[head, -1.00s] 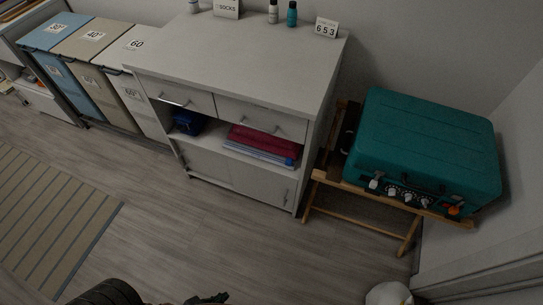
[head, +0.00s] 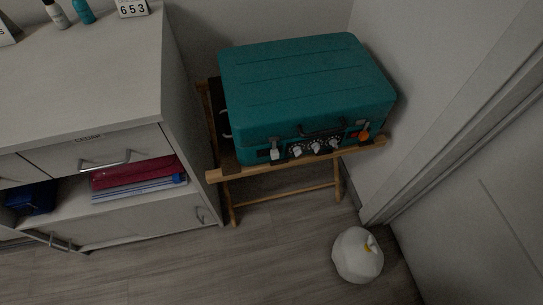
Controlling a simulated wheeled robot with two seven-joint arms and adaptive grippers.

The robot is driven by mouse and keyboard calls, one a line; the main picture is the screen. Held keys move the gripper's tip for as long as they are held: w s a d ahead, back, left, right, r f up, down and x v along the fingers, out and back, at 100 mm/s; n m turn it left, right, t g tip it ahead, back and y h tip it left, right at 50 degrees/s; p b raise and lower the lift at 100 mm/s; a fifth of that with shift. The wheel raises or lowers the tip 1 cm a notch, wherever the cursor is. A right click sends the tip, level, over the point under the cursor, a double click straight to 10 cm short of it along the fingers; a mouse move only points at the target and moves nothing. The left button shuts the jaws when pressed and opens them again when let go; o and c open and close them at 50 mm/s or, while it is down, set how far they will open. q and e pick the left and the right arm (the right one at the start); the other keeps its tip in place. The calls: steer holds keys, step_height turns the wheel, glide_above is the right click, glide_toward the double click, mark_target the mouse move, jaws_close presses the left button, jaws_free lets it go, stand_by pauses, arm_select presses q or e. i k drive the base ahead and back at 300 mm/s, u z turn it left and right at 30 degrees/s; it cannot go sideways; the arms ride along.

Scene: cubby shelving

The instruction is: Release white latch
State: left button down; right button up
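A teal suitcase (head: 305,92) lies closed on a wooden folding stand (head: 290,167) in the middle of the head view. Its front face carries a handle (head: 322,131), several white knobs or dials, and a white latch (head: 275,153) at the left end. An orange latch (head: 364,133) is at the right end. I cannot tell from here whether the white latch is fastened. Neither of my grippers shows in the head view now.
A white cabinet (head: 105,125) with drawers and an open shelf stands left of the stand. A white round object (head: 357,255) with a yellow part sits on the floor at the right. Walls close in behind and right. Floor in front is clear.

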mark_target(274, 153)
steer(key=z, duration=2.2)
steer(key=i, duration=0.85)
steer(key=u, duration=1.65)
